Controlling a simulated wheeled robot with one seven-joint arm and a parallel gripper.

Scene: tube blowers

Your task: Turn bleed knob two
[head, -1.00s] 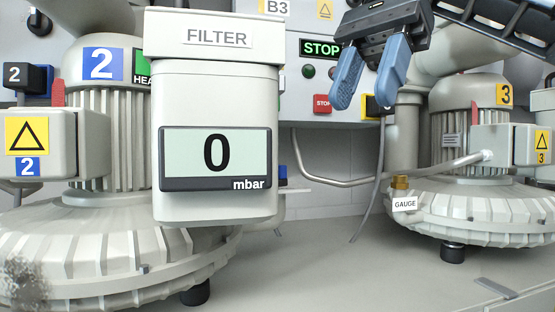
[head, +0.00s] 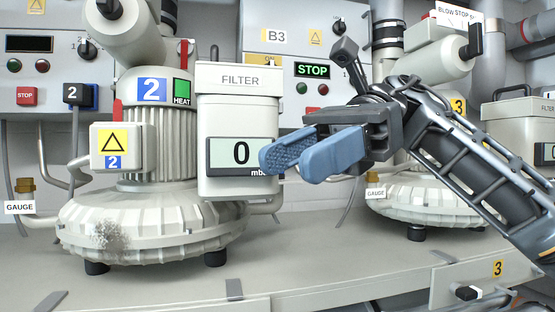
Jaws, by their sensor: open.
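Blower two (head: 150,215) stands left of centre, with a blue 2 plate and a green HEAT sign on its motor. No part carries a readable bleed label, so I cannot tell which one is bleed knob two. A black block marked 2 (head: 74,94) sits on a blue plate at the left. A black knob (head: 108,9) is on the pipe above the blower. My gripper (head: 284,165) is open and empty, its blue fingers pointing left. It overlaps the right edge of the filter display in the picture, hiding part of "mbar".
The filter box (head: 238,100) reads 0 and stands right of the blower. Panel B3 (head: 285,60) behind shows STOP. Blower three (head: 425,210) is at the right, partly hidden by my arm. The shelf front (head: 330,260) is mostly clear.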

